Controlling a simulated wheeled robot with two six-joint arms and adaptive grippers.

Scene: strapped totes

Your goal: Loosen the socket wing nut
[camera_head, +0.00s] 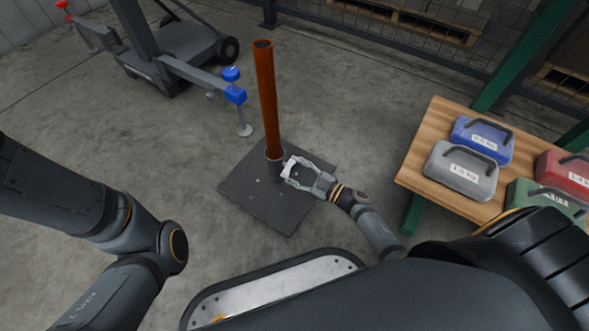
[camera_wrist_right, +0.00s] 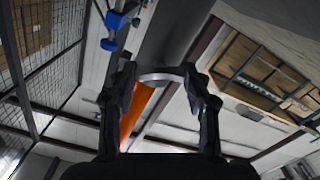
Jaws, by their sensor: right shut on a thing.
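A rusty orange pole (camera_head: 267,100) stands upright in a short dark socket (camera_head: 275,165) on a square dark base plate (camera_head: 262,212). My right gripper (camera_head: 290,172) is at the right side of the socket, shut on the pale wing nut (camera_head: 290,165). In the right wrist view, a light grey curved piece of the wing nut (camera_wrist_right: 160,76) spans between my two fingers, with the orange pole (camera_wrist_right: 135,115) behind it. The nut's threads and its contact with the socket are hidden. My left arm shows at the left, but its gripper is out of view.
A wooden table (camera_head: 415,160) at the right bears several handled weights, including a grey one (camera_head: 460,172) and a blue one (camera_head: 482,141). A dark wheeled stand (camera_head: 185,58) with a blue-knobbed arm (camera_head: 234,93) is behind left. Concrete floor is clear left of the plate.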

